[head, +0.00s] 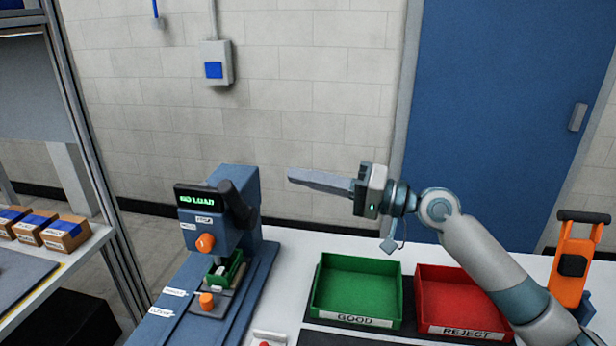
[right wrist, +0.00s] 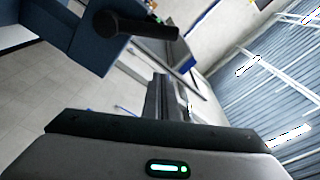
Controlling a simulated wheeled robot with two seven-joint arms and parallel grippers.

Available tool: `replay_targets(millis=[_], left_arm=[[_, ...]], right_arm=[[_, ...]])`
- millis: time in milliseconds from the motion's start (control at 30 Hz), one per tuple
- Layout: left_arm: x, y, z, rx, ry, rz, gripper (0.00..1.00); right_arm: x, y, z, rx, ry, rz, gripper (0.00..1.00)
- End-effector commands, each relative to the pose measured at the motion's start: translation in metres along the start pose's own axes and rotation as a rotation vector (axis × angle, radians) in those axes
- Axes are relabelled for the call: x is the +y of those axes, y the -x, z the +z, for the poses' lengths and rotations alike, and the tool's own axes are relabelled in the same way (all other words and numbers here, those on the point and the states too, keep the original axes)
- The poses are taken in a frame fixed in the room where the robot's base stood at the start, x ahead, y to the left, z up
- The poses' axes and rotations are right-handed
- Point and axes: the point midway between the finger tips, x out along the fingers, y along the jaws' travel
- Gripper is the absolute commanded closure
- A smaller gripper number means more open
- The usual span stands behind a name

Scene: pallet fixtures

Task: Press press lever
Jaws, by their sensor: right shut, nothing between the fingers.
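The press (head: 232,215) is a blue machine with a small screen reading "NO LOAD" in green. Its black lever (head: 237,203) sticks out at the upper right side of the press head. In the right wrist view the lever (right wrist: 135,27) shows as a dark bar with a rounded end, near the top. My right gripper (head: 291,175) is shut and empty, pointing left at about lever height. Its fingers (right wrist: 163,95) are apart from the lever in the head view. A small green fixture (head: 227,270) sits under the press head. My left gripper is not in view.
A green GOOD tray (head: 357,318) and a red REJECT tray (head: 462,330) stand right of the press on the white table. An orange tool (head: 571,265) stands at the far right. Boxes (head: 66,233) sit on a shelf at left.

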Motion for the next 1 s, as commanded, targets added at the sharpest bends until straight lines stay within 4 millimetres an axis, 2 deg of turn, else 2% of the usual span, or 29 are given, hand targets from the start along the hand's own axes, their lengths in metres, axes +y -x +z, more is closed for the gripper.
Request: replay_targets(millis=[100, 167, 467, 733, 1000], left_arm=[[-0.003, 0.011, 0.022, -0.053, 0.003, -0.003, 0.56], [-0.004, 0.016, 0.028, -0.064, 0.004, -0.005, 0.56], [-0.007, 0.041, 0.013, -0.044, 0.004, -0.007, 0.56], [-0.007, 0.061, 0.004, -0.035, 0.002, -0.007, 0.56], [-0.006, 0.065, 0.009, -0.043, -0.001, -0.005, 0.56]], right_arm=[[-0.004, -0.017, -0.002, -0.002, -0.003, -0.002, 1.00], [-0.004, -0.028, -0.002, -0.002, -0.003, -0.001, 1.00], [-0.004, -0.082, -0.002, -0.001, -0.002, 0.000, 1.00], [-0.002, -0.088, 0.029, -0.002, -0.003, 0.001, 1.00], [0.000, -0.090, 0.039, 0.000, 0.000, 0.000, 1.00]])
